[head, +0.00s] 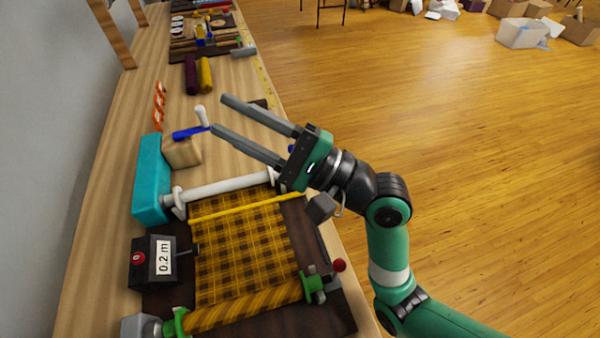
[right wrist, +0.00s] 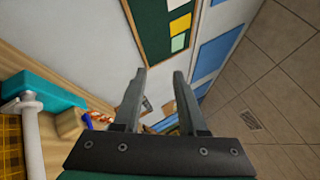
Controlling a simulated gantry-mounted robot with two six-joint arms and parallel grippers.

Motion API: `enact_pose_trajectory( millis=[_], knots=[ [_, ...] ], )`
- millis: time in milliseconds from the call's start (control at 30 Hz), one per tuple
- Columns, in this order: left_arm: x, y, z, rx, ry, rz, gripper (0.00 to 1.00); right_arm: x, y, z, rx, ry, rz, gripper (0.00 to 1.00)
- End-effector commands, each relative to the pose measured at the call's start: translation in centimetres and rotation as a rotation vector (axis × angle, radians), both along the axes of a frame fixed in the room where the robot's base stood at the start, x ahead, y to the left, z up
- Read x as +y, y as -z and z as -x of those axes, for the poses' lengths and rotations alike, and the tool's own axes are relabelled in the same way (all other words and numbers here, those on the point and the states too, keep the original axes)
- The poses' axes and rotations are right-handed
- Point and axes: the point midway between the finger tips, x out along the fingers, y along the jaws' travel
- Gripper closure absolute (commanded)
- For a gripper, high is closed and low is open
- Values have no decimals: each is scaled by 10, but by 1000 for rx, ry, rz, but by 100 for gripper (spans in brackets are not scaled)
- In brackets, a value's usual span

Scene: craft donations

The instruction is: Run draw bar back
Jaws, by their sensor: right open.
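A yellow bar (head: 245,208), which may be the draw bar, lies across the yellow and black checked cloth (head: 240,250) near its far end. A white roller (head: 225,188) lies just beyond that bar; it also shows in the right wrist view (right wrist: 30,140). The cloth comes off a roll (head: 245,306) at the near end. A black counter box (head: 152,262) at the left reads "0.2 m". My right gripper (head: 220,114) is open and empty, apart from the bar and beyond it. Its open fingers (right wrist: 159,74) show nothing between them. My left gripper is out of view.
A teal block (head: 150,180) stands left of the roller, beside a wooden block (head: 182,152) with a blue arm and white knob (head: 201,115). Dark red and yellow rolls (head: 198,76) lie farther back.

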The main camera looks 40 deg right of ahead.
Motion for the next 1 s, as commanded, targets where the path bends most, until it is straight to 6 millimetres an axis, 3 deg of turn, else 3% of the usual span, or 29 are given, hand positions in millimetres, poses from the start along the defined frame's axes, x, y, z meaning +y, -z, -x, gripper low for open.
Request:
enact_pose_trajectory(
  millis=[33,100,200,300,400,667,1000],
  knots=[
    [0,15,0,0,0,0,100,-29,79,-5,227,-64,-216,59],
    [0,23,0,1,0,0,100,-66,160,5,460,-116,-513,59],
    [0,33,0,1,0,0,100,-112,249,33,614,-67,-759,59],
    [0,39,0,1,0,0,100,-144,303,58,672,33,-865,59],
    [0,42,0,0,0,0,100,-163,323,72,679,95,-907,59],
    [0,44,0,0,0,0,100,-166,321,64,673,102,-902,59],
    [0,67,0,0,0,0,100,-152,322,-4,670,100,-899,59]
  ],
)
